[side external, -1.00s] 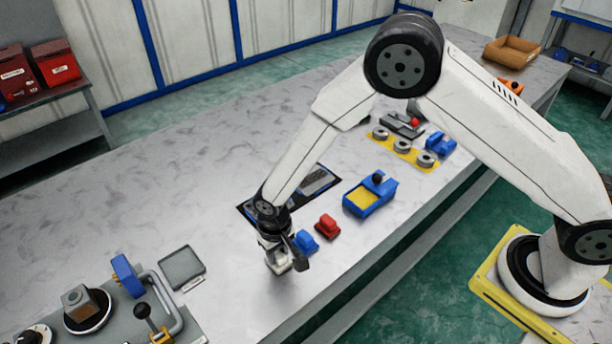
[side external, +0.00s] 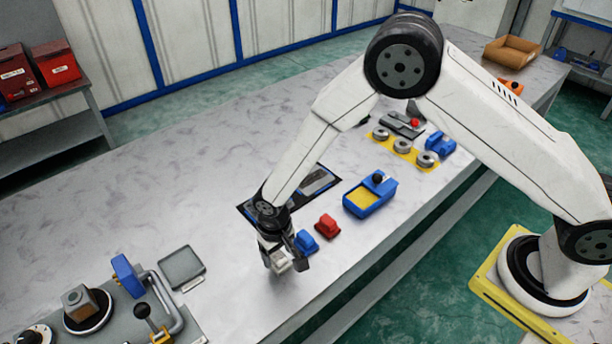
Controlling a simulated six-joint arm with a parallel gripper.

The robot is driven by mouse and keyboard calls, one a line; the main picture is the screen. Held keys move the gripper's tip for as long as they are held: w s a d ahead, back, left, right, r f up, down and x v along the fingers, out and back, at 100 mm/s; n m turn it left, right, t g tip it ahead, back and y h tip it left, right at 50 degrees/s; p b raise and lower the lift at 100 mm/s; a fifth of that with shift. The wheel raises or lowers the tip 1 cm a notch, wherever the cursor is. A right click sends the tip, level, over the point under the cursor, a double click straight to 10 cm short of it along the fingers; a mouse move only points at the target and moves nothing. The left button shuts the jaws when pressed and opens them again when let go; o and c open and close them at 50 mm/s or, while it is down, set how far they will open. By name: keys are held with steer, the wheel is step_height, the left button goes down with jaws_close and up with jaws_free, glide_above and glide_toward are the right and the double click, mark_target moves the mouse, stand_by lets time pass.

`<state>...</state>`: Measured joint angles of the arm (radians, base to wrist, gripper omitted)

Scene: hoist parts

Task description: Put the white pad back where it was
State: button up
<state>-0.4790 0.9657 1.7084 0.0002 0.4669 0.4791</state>
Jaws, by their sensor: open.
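My gripper (side external: 286,264) points down over the pale bench, just left of a blue block (side external: 306,241). Its jaws are open. A small pale piece shows at the gripper's lower end; I cannot tell whether it is a finger or the white pad. No white pad stands out clearly elsewhere on the bench. A dark-edged mat (side external: 247,211) lies behind the gripper, partly hidden by my arm, with a grey part (side external: 316,181) on it.
A red block (side external: 327,226) and a blue bin with a yellow inside (side external: 369,196) stand to the right. A grey square tray (side external: 181,266) and a fixture with a blue part (side external: 127,275) are at left. Grey rings on a yellow plate (side external: 402,147) lie farther back. The bench's left middle is clear.

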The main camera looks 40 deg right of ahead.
mark_target(282, 251)
step_height(282, 251, up, 12)
stand_by(0.7)
stand_by(0.5)
steer(key=s+d+r+t, duration=0.1)
steer(key=s+d+r, duration=0.2)
steer(key=s+d, duration=0.3)
steer(key=s+d+r+t, duration=0.1)
steer(key=s+d+r, duration=0.2)
steer(key=d, duration=1.2)
steer(key=s, duration=0.3)
steer(key=shift+s+r+t, duration=0.25)
steer(key=shift+r+t, duration=0.05)
steer(key=shift+r, duration=0.05)
